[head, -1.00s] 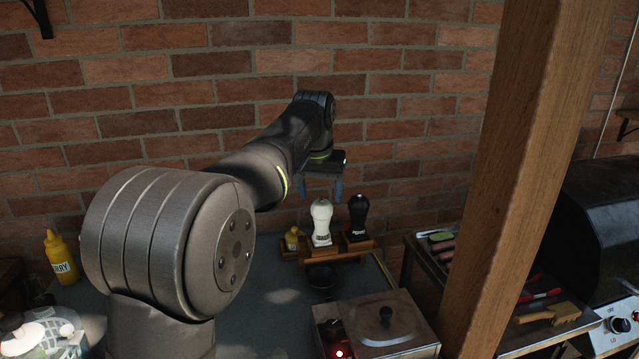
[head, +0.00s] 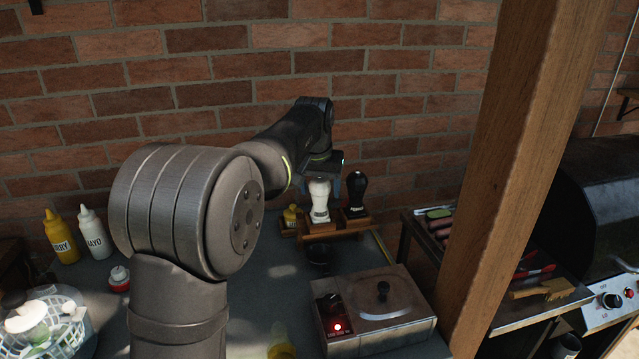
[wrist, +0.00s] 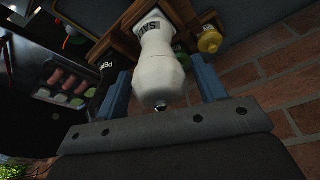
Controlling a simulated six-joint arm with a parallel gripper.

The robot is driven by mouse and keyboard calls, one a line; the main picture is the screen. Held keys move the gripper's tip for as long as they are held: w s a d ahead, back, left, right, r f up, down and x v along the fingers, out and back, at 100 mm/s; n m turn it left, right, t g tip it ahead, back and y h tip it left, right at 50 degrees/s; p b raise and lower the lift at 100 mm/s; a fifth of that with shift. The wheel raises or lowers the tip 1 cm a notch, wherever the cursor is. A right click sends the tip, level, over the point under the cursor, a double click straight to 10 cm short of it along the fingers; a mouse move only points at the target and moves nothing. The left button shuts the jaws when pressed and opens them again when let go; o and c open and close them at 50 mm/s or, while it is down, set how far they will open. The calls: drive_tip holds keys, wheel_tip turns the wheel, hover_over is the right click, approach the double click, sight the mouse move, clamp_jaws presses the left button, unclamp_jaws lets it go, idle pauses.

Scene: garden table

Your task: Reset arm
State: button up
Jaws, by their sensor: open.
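My gripper (head: 323,186) is open and points downward at the white salt shaker (head: 319,203). In the wrist view its two blue fingers (wrist: 161,90) stand on either side of the salt shaker (wrist: 160,65), which is upright in a wooden rack (head: 334,231). I cannot tell whether either finger touches it. The black pepper shaker (head: 356,195) stands just right of it in the same rack. It is partly hidden behind a finger in the wrist view.
A small yellow jar (head: 290,218) sits left of the salt. A metal box with a lidded pot and red light (head: 380,310) is in front. Curry (head: 60,238) and mayo (head: 93,235) bottles stand at left. A wooden post (head: 525,170) rises at right, before the grill (head: 610,220).

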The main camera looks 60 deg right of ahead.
drive_tip(key=c, duration=0.9)
drive_tip(key=shift+n+t+y, duration=0.3)
drive_tip(key=shift+n+t, duration=0.2)
drive_tip(key=shift+n, duration=1.3)
drive_tip(key=shift+c, duration=0.2)
drive_tip(key=m+g, duration=0.1)
drive_tip(key=m, duration=0.3)
drive_tip(key=shift+m+g+h, duration=0.4)
drive_tip(key=shift+m+g, duration=0.2)
drive_tip(key=shift+m, duration=1.1)
drive_tip(key=n+t, duration=0.1)
drive_tip(key=n, duration=0.3)
drive_tip(key=shift+n+t+y, duration=0.4)
drive_tip(key=shift+n+t, duration=0.2)
drive_tip(key=shift+n, duration=1.1)
